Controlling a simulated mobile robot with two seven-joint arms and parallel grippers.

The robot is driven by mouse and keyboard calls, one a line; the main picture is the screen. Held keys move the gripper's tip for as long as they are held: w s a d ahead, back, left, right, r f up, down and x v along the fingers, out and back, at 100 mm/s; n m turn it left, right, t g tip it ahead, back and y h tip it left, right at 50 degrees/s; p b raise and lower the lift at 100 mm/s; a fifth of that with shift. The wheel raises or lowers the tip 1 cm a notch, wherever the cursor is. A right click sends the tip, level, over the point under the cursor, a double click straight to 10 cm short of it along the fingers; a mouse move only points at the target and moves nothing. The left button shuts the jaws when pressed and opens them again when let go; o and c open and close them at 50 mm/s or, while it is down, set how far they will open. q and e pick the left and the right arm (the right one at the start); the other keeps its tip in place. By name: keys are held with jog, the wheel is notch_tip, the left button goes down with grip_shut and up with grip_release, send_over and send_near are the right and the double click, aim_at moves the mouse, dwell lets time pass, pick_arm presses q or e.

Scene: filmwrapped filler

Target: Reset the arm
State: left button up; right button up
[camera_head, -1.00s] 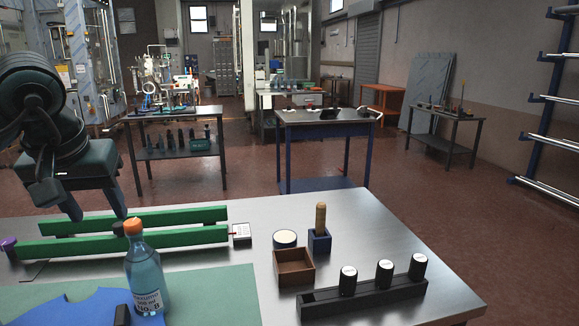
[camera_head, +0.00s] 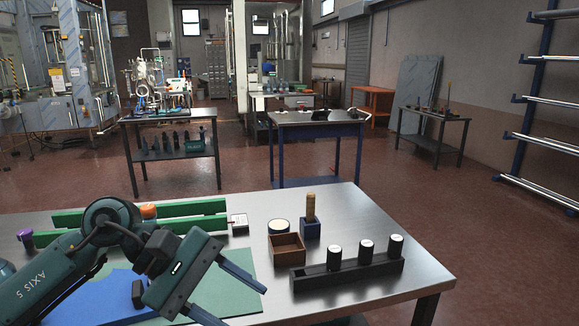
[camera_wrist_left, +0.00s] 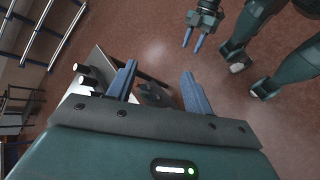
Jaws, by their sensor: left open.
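My left arm comes in from the left in the head view, and its gripper (camera_head: 232,294) hangs over the front of the metal table (camera_head: 360,222). Its two blue fingers are spread wide with nothing between them, pointing right. The left wrist view shows the same open fingers (camera_wrist_left: 158,88), with the table edge and floor beyond. My right gripper (camera_wrist_left: 192,40) shows at the top of the left wrist view, its two blue fingers apart and empty, over the floor. It is not in the head view.
To the right stand a wooden box (camera_head: 286,249), a blue holder (camera_head: 311,228) and a black rack (camera_head: 350,270) with black cylinders.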

pick_arm(q)
jog(key=s+d+r+n+h, duration=0.2)
jog(key=d+n+h, duration=0.4)
jog(key=n+h, duration=0.45)
jog(key=w+a+f+m+t+y+p, duration=0.15)
jog(key=a+f+m+t+y, duration=0.3)
jog(key=m, duration=0.65)
jog(key=w+a+f+m+t+y, duration=0.15)
jog(key=f+m+t+y, duration=0.3)
jog(key=m+t, duration=0.55)
jog(key=w+a+f+m+t+y+p, duration=0.1)
jog(key=w+a+f+m+t+y, duration=0.3)
jog(key=m, duration=0.9)
jog(key=s+a+f+n+g+y, duration=0.2)
jog(key=s+f+n+g+y, duration=0.3)
jog(key=s+f+n, duration=0.8)
notch_tip(320, 180, down, 6)
jog(key=shift+s+a+f+g, duration=0.1)
jog(key=shift+s+a+g, duration=0.45)
jog(key=shift+s, duration=0.55)
jog(key=shift+d+n, duration=0.15)
jog(key=shift+n, duration=0.1)
